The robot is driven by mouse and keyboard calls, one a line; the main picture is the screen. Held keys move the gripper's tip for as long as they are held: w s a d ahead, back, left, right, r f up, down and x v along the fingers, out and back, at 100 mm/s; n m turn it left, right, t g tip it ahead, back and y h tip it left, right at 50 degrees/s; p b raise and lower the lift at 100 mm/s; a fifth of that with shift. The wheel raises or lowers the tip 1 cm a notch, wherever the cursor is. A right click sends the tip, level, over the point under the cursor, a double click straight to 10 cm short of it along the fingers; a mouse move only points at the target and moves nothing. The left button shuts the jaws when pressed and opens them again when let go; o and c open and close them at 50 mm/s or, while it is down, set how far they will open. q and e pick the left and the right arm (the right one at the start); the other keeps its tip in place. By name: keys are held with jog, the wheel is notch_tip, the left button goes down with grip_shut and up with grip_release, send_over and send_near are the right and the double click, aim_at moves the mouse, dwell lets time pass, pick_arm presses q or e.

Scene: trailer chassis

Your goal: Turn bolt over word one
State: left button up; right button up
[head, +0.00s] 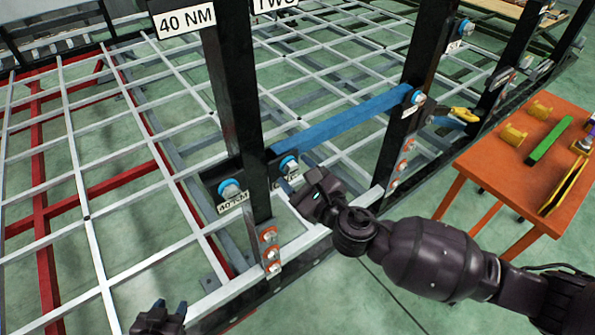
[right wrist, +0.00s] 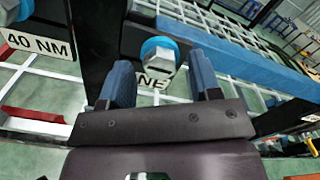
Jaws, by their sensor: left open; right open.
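A bolt with a blue collar and grey hex head (right wrist: 158,52) sits above a white label (right wrist: 154,79) on a black post. The label reads "NE", its first part hidden by a finger. The same bolt (head: 288,165) shows in the head view at the left end of a blue bar. My right gripper (head: 300,181) is open close to this bolt. In the right wrist view its blue fingers (right wrist: 161,82) lie either side of the bolt head, apparently not touching it. My left gripper (head: 170,307) is open and empty at the bottom edge.
Another blue-collared bolt (head: 230,189) sits left, over a "40 NM" label (head: 233,203). The blue bar (head: 345,120) runs right to a third such bolt (head: 417,97). White frame bars surround the posts. An orange table (head: 500,165) with tools and yellow spools stands at right.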

jog(key=shift+w, duration=0.1)
jog(key=shift+c, duration=0.3)
jog(key=c, duration=0.9)
jog(key=shift+o, duration=0.2)
jog(key=shift+m, duration=0.4)
